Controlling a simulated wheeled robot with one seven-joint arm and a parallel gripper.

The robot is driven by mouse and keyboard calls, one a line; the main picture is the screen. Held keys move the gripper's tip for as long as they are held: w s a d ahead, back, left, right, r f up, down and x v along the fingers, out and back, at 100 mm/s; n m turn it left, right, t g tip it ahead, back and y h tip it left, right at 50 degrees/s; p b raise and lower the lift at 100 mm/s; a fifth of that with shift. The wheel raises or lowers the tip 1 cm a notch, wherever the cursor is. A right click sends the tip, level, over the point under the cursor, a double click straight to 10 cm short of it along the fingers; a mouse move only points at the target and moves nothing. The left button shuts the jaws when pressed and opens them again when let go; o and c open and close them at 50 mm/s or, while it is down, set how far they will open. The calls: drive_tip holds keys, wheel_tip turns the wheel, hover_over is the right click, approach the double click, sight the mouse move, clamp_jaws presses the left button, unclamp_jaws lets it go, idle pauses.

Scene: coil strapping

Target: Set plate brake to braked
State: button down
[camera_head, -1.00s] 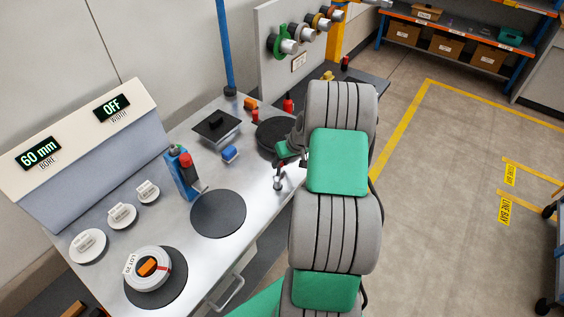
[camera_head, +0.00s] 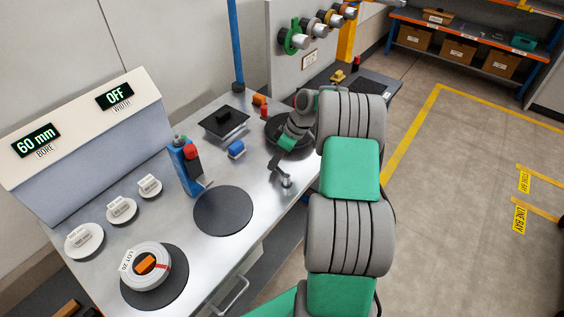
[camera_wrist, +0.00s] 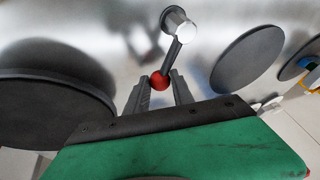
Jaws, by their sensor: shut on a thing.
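The plate brake is a short dark lever (camera_wrist: 172,55) with a red ball knob (camera_wrist: 159,83) at its end. It turns on a silver post (camera_wrist: 180,27), which also shows in the head view (camera_head: 286,181) near the bench's front edge. My gripper (camera_wrist: 160,88) is shut on the red knob, one finger on each side. In the head view my gripper (camera_head: 276,164) is just up and left of the post, and the knob is hidden there. A thick dark round plate (camera_wrist: 45,108) lies left in the wrist view. No brake marking is readable.
A flat dark disc (camera_head: 223,210) lies on the steel bench. A blue tool with a red part (camera_head: 188,165), a black block on a plate (camera_head: 224,122) and a small blue item (camera_head: 236,149) stand near. A coil (camera_head: 147,266) sits at the front left.

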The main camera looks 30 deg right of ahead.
drive_tip(key=a+n, duration=0.1)
drive_tip(key=n, duration=0.1)
drive_tip(key=a+n+g, duration=0.1)
drive_tip(key=shift+s+n+g, duration=0.15)
drive_tip(key=shift+n+g, duration=0.15)
drive_tip(key=shift+n, duration=0.1)
drive_tip(key=shift+s+a+n+g+b, duration=0.1)
drive_tip(key=shift+s+a+n+g, duration=0.2)
drive_tip(key=shift+n, duration=0.35)
drive_tip(key=shift+s+a+n+g+b, duration=0.15)
drive_tip(key=shift+a+n+g, duration=0.15)
drive_tip(key=shift+a+n, duration=0.25)
drive_tip(key=shift+s+a+n+g+b, duration=0.15)
drive_tip(key=shift+a+n+g, duration=0.15)
drive_tip(key=shift+n, duration=0.4)
drive_tip(key=c, duration=1.1)
unclamp_jaws()
drive_tip(key=p+v, duration=0.4)
drive_tip(key=v, duration=0.3)
drive_tip(key=shift+p, duration=0.4)
drive_tip(key=shift+d+r, duration=0.35)
